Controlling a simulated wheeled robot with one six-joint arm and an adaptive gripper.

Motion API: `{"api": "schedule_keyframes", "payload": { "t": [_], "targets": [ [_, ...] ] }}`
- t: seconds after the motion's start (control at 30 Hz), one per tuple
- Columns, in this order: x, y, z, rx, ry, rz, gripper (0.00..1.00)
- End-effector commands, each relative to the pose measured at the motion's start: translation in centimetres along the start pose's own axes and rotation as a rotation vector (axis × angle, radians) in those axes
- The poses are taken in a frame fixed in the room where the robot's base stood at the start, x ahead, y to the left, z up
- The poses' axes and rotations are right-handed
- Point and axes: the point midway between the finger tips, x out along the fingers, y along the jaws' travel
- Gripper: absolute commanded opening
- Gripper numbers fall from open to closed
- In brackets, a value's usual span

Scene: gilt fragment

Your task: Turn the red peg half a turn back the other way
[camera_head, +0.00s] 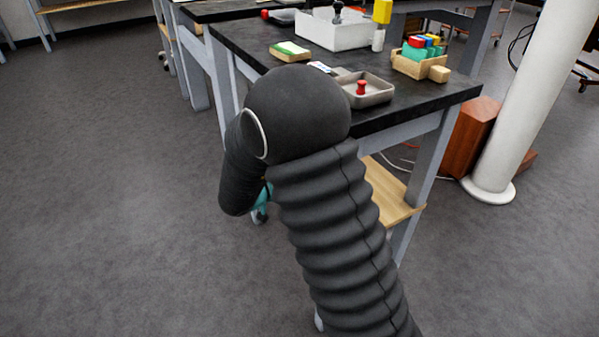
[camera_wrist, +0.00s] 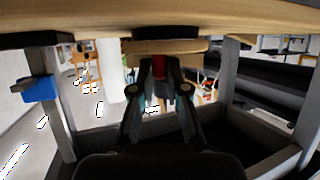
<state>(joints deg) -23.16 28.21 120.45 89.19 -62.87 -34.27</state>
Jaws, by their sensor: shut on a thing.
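The red peg (camera_wrist: 159,67) shows in the wrist view, below a round wooden piece (camera_wrist: 165,46) with a dark band above it, close under a wooden board (camera_wrist: 200,14). My gripper (camera_wrist: 159,88) is shut on the red peg from below, with a finger on each side of it. Part of the peg is hidden between the fingers. In the head view my arm hides nearly all of the gripper, and only a teal bit shows beside the wooden lower shelf (camera_head: 395,200). I cannot tell how far the peg is turned.
The dark bench top (camera_head: 420,97) holds a grey tray (camera_head: 378,98) with a small red knob-shaped thing (camera_head: 361,87), a wooden block holder (camera_head: 418,68) and a white box (camera_head: 325,32). A white column (camera_head: 535,100) stands right. Grey legs flank my gripper. Floor at left is clear.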

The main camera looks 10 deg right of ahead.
Motion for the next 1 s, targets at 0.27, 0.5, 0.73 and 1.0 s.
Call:
{"api": "schedule_keyframes", "payload": {
  "t": [0.27, 0.5, 0.73, 1.0],
  "targets": [
    [-0.1, -0.9, -0.1, 0.053, 0.000, 0.127, 0.00],
    [0.0, -1.5, 0.0, 0.100, 0.000, 0.239, 0.00],
    [0.1, -2.1, -0.1, 0.145, 0.000, 0.345, 0.00],
    [0.4, -2.8, -0.1, 0.196, 0.000, 0.470, 0.00]
  ]
}}
